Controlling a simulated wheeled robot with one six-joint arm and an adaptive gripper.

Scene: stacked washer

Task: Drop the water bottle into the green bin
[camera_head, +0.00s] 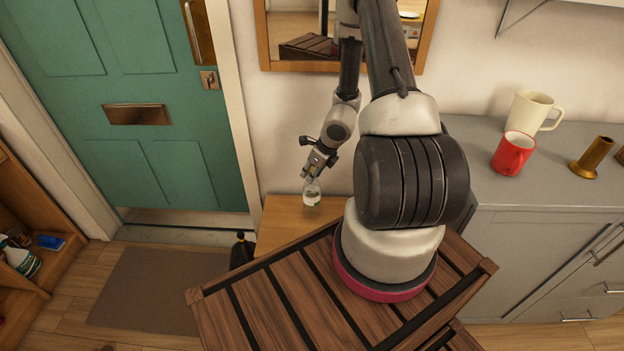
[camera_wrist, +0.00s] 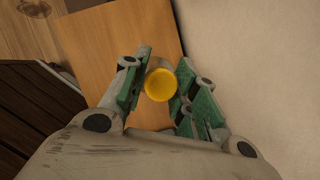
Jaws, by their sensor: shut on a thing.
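The water bottle (camera_wrist: 160,84) shows its yellow cap from above in the wrist view, between the two green-padded fingers of my gripper (camera_wrist: 163,88). My gripper is shut on it. In the head view, my gripper (camera_head: 314,178) points down and the pale lower part of the bottle (camera_head: 311,197) shows below the fingers, over a light wooden surface (camera_head: 280,225). Whether the bottle touches that surface cannot be told. No green bin shows in either view.
A dark slatted wooden top (camera_head: 275,305) is in front. A grey cabinet (camera_head: 560,215) with a red mug (camera_head: 513,153) and a cream mug (camera_head: 530,112) stands at right. A teal door (camera_head: 130,70), a floor mat (camera_head: 150,290) and a dark object (camera_head: 241,252) are at left.

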